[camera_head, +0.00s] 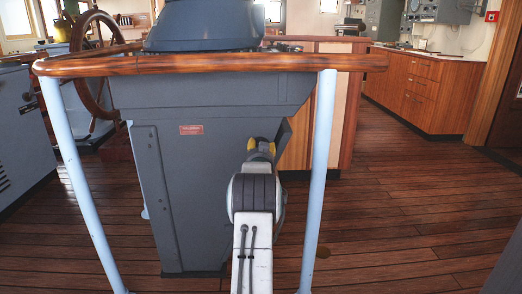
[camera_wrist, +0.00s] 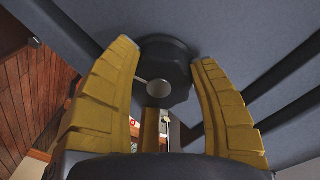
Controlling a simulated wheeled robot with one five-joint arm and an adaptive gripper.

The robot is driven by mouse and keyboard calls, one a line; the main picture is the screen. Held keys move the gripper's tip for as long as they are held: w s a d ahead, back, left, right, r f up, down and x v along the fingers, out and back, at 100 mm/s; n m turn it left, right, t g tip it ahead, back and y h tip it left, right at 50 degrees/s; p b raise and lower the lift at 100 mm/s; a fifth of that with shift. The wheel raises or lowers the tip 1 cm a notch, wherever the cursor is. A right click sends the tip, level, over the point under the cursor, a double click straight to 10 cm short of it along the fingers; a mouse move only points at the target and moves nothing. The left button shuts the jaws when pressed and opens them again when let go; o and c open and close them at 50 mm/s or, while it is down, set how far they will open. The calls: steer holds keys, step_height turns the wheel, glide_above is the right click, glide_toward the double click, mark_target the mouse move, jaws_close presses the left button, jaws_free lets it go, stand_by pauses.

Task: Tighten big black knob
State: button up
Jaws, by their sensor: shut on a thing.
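The big black knob (camera_wrist: 172,62) shows in the wrist view, with a round pale centre, against a dark grey panel. My gripper (camera_wrist: 165,56) has its yellow fingers on either side of the knob, shut on it. In the head view my gripper (camera_head: 262,147) is at the right side of the grey console (camera_head: 195,200), under its overhanging top. From there I cannot make out the knob clearly behind my gripper and arm.
A wooden handrail (camera_head: 210,64) on pale blue posts (camera_head: 317,180) stands around the console, close to my arm. A ship's wheel (camera_head: 95,65) is at the left. Wooden cabinets (camera_head: 415,92) line the back right. The plank floor (camera_head: 390,215) is clear at the right.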

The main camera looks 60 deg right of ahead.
steer(key=shift+w+a+f, duration=0.15)
steer(key=shift+w+f, duration=0.05)
steer(key=shift+w, duration=0.05)
stand_by(0.3)
steer(key=o, duration=0.9)
steer(key=shift+w, duration=0.1)
steer(key=o, duration=0.3)
steer(key=shift+r, duration=0.1)
steer(key=shift+s, duration=0.25)
steer(key=shift+v, duration=5.9)
steer(key=shift+a, duration=0.1)
